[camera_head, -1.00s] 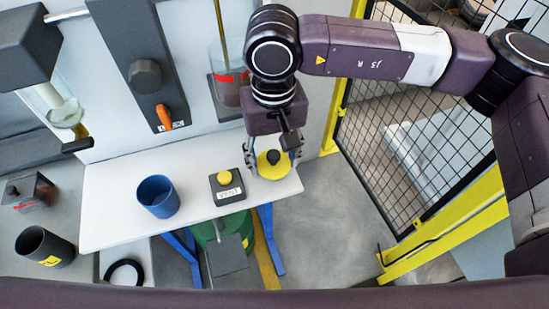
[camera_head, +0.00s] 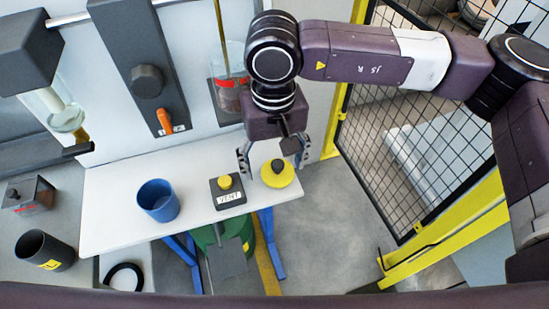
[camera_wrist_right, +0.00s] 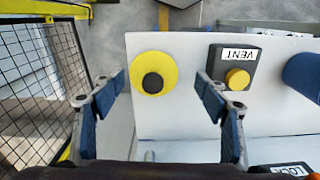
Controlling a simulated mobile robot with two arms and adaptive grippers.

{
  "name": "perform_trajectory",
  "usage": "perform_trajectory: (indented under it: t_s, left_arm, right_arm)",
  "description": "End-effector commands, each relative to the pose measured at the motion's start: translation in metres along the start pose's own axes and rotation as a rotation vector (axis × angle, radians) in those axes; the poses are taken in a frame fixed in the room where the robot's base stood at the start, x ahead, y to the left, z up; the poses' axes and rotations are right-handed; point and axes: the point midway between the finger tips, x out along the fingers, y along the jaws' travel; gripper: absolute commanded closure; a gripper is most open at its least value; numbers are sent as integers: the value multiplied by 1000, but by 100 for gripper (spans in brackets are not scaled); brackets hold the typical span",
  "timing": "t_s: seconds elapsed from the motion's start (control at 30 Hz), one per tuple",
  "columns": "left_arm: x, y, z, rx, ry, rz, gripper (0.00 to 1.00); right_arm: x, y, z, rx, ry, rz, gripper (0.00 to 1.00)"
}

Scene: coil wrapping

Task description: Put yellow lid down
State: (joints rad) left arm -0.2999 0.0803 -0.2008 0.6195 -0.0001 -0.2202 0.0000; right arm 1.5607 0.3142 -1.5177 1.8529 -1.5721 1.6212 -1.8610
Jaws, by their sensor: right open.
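The yellow lid (camera_head: 278,176), a round disc with a dark knob, lies flat on the right end of the white table (camera_head: 115,215). It also shows in the right wrist view (camera_wrist_right: 166,84), near the table's corner. My right gripper (camera_head: 272,170) is open and empty, just behind and above the lid. In the right wrist view its two blue-padded fingers (camera_wrist_right: 163,97) are spread wide, with the lid ahead between them and apart from both. My left gripper is not in view.
A VENT button box (camera_head: 227,192) with a yellow button sits left of the lid. A blue cup (camera_head: 158,200) stands further left. A dark cup (camera_head: 44,250) is at lower left. A mesh fence (camera_head: 400,140) with yellow posts rises on the right.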

Motion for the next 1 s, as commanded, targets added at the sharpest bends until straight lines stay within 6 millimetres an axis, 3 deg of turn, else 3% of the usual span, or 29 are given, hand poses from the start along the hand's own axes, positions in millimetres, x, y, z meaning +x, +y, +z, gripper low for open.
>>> perform_trajectory:
  t_s: [0.07, 0.13, 0.3, 0.6, 1.0]
  left_arm:
    - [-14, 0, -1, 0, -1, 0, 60]
    - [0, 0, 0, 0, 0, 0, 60]
    - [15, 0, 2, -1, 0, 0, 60]
    - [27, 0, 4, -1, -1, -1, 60]
    - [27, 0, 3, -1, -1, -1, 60]
  right_arm:
    - [-3, 0, 8, -13, -22, 7, 33]
    - [-10, -1, 5, -11, -14, 5, 33]
    - [-54, -1, 2, -7, -7, 4, 33]
    - [-111, 0, 1, -3, -7, 4, 33]
    - [-124, 0, 1, -3, -7, 3, 33]
